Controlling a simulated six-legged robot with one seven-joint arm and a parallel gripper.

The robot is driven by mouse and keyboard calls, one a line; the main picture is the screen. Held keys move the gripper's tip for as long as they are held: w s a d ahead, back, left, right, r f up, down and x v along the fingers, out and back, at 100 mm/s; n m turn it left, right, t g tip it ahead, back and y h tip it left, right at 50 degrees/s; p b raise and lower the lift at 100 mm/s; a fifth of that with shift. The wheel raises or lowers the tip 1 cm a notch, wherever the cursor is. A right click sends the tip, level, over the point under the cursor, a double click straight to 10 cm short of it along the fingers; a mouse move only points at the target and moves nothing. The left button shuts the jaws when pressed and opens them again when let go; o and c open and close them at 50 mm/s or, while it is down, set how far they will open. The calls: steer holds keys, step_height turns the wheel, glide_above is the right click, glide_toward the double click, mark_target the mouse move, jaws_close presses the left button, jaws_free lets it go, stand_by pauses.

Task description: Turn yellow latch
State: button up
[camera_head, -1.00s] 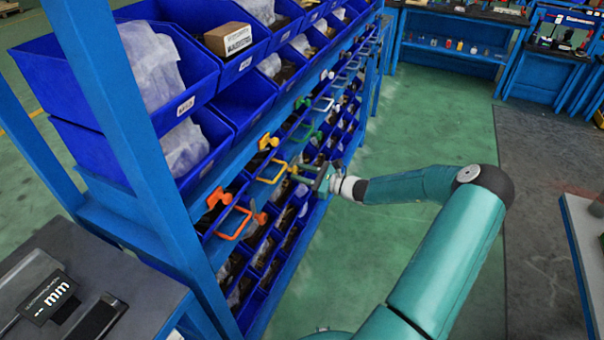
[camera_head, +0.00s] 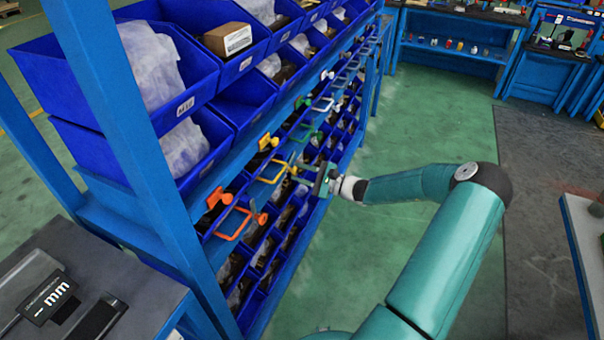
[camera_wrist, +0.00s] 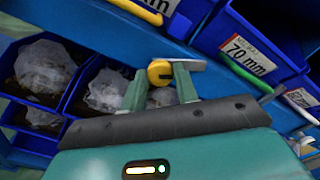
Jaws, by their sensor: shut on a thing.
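The yellow latch (camera_wrist: 159,71) shows as a round yellow knob between the two green fingers of my gripper (camera_wrist: 162,82) in the wrist view. My gripper is shut on it. In the head view my gripper (camera_head: 300,170) reaches the shelf front from the right, at the right end of the yellow handle (camera_head: 272,173). The latch is small there and partly hidden by the fingers. Another yellow knob (camera_head: 268,142) sits at the handle's upper left.
An orange handle (camera_head: 233,224) with orange knobs is nearer on the same shelf front; green handles (camera_head: 302,133) are farther along. Blue bins (camera_head: 183,106) fill the rack above and below. A blue post (camera_head: 120,110) stands at left. Green floor is free right of the rack.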

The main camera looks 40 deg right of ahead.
steer(key=n, duration=0.5)
steer(key=shift+n, duration=0.3)
steer(key=n, duration=0.5)
steer(key=shift+n, duration=0.3)
steer(key=o, duration=1)
steer(key=v, duration=1.4)
steer(key=shift+a+f, duration=0.1)
